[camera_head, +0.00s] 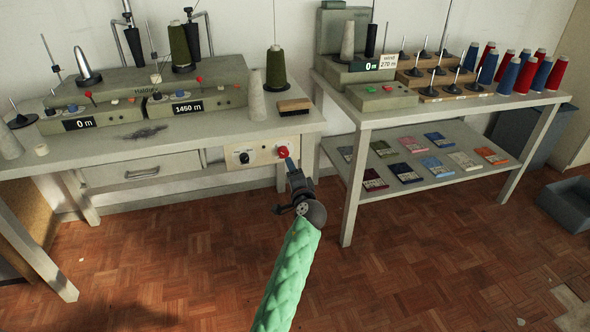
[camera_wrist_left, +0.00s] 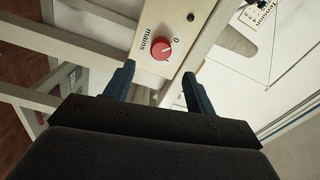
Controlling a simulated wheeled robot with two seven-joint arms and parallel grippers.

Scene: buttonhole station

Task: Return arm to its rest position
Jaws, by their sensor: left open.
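My left arm, in a green quilted sleeve, reaches up from the bottom of the head view. Its gripper (camera_head: 291,166) is just below the red mains knob (camera_head: 283,152) on the front panel of the left bench. In the left wrist view the gripper (camera_wrist_left: 159,74) is open, with its two dark fingers apart and nothing between them. The red knob (camera_wrist_left: 161,48) shows just beyond the fingertips, beside the printed words "mains" and "0". I cannot tell the exact gap between fingertips and knob. My right gripper is not in view.
The left bench (camera_head: 215,135) carries a winding machine (camera_head: 160,90), thread cones and a brush (camera_head: 294,106). The right table (camera_head: 440,110) holds spools, with coloured packets on its lower shelf. A grey bin (camera_head: 568,203) stands at right. The parquet floor (camera_head: 420,270) in front is clear.

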